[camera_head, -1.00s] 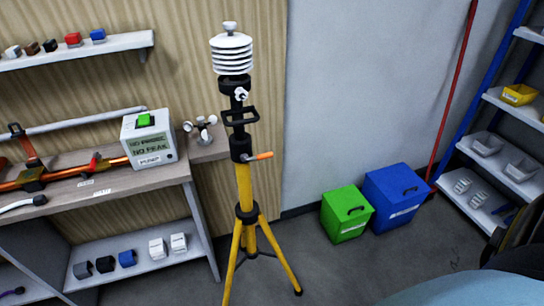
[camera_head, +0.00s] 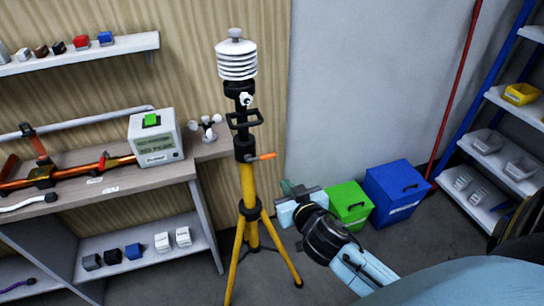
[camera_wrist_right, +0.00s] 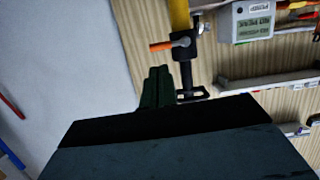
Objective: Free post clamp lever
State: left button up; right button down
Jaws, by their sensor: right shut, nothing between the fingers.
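The post clamp lever (camera_head: 265,156) is a short orange handle sticking out to the right from a black clamp collar (camera_head: 243,149) on the yellow tripod post (camera_head: 247,185). It also shows in the right wrist view (camera_wrist_right: 161,46), pointing left from the collar. A white louvred sensor shield (camera_head: 237,62) tops the post, with a black bracket (camera_head: 244,119) below it. My right gripper (camera_head: 287,187) is shut and empty, right of the post and a little below the lever, apart from it. Its dark fingers show in the wrist view (camera_wrist_right: 158,86). My left gripper is not in view.
A bench (camera_head: 110,181) at left holds a meter box (camera_head: 155,140) and a small cup anemometer (camera_head: 206,128). Green (camera_head: 350,202) and blue (camera_head: 398,192) bins stand on the floor behind my right gripper. Shelves (camera_head: 490,155) are at far right. The tripod legs spread below.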

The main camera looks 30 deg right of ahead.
jog(key=shift+m+t, duration=0.3)
jog(key=shift+t, duration=0.2)
notch_tip(320, 180, up, 4)
jog(key=shift+r, duration=0.2)
send_near(274, 154)
jog(key=w+r, duration=0.3)
jog(key=w, duration=0.2)
jog(key=shift+w+a+f, duration=0.1)
jog(key=shift+w+f, duration=0.35)
jog(key=shift+f, duration=0.45)
jog(key=shift+w+a+f, duration=0.1)
jog(key=shift+w+f, duration=0.4)
jog(key=shift+f, duration=0.35)
